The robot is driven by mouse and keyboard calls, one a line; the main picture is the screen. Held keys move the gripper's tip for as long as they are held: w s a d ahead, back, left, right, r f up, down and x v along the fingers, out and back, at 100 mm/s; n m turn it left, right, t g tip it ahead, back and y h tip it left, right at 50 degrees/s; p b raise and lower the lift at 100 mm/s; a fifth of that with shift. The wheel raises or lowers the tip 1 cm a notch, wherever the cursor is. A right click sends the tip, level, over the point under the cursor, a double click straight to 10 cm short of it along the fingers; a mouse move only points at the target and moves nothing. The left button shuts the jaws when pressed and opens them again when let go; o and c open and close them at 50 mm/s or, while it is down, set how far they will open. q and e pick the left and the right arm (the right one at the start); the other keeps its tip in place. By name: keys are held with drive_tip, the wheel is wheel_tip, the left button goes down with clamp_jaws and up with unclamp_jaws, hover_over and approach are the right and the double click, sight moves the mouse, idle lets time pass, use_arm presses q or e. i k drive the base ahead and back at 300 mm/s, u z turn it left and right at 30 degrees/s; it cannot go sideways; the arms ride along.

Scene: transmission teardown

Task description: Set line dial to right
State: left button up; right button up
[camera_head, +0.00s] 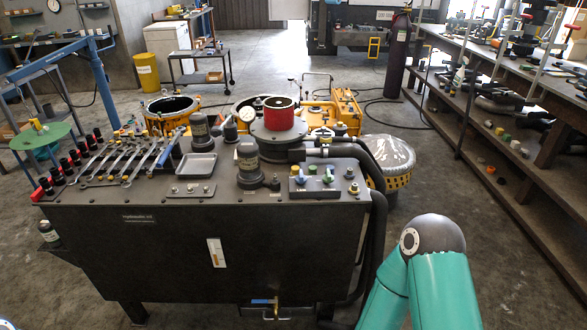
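No part is clearly marked as the line dial, so I cannot tell which one it is. A grey block with small green, yellow and blue knobs (315,182) sits on the right of the dark hydraulic tank's top (110,205). The knobs are too small for me to read their settings. A valve with a blue and yellow handle (264,302) is low at the tank's front. My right arm rises at the lower right, bent at the elbow, but its gripper is out of the picture. My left gripper is also out of view.
The tank top carries a row of wrenches (125,160), a small grey tray (195,166), dark cylinders (249,165) and a red-topped round part (278,114). Black hoses (378,215) run down its right side. A long shelved bench (500,150) stands at right, with open floor between.

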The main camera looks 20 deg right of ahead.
sight(301, 179)
drive_tip(key=i, duration=0.9)
